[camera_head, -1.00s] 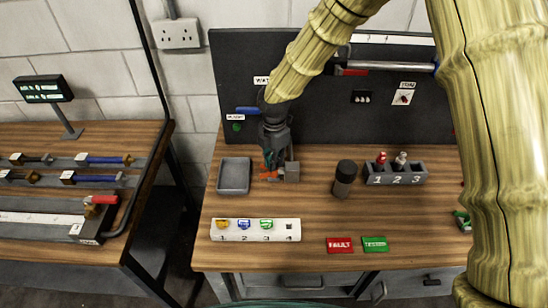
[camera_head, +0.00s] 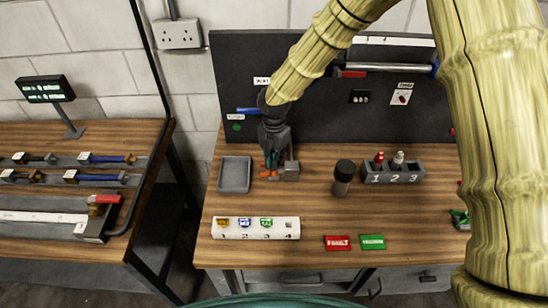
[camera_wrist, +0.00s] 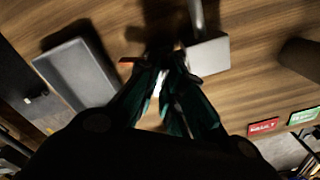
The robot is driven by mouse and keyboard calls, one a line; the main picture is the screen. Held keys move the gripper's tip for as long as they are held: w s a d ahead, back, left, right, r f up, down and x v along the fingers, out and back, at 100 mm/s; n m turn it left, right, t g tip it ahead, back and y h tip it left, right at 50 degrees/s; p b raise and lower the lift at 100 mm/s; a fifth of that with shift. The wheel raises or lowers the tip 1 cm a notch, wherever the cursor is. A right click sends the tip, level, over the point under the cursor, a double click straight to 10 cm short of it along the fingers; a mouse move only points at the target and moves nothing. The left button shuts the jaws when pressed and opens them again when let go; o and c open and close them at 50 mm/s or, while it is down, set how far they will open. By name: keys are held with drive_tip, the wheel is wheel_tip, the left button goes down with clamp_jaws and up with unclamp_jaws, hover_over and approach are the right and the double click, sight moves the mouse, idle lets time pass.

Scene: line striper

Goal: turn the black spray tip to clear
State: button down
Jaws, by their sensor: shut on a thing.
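My gripper (camera_head: 271,168) points down at the bench beside a small grey block (camera_head: 291,171). In the wrist view, my gripper's dark green fingers (camera_wrist: 163,92) are close together around something small, and the grey block (camera_wrist: 209,56) stands just beyond them. The black spray tip cannot be made out apart from the dark fingers, which hide most of what is between them. A small orange-red part (camera_head: 266,174) shows beside the fingertips, and it also shows in the wrist view (camera_wrist: 129,60). Which way the tip faces cannot be read.
A grey tray (camera_head: 235,175) lies left of my gripper. A white numbered rack (camera_head: 256,236) with coloured pieces stands in front. A dark cylinder (camera_head: 343,177) and a grey numbered holder (camera_head: 393,178) stand to the right. Red (camera_head: 338,243) and green (camera_head: 373,242) labels lie near the front edge.

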drive_tip(key=shift+r+n+p, duration=0.1)
drive_tip(key=shift+n+p, duration=1.6)
drive_tip(key=shift+n, duration=0.7)
drive_tip(key=shift+n+p, duration=0.95)
drive_tip(key=shift+n, duration=0.35)
drive_tip(key=shift+n+p, duration=1.1)
drive_tip(key=shift+n, duration=0.3)
drive_tip(key=n, duration=0.4)
drive_tip(key=shift+f+n, duration=0.2)
drive_tip(key=shift+n, duration=1.1)
drive_tip(key=shift+n, duration=1.1)
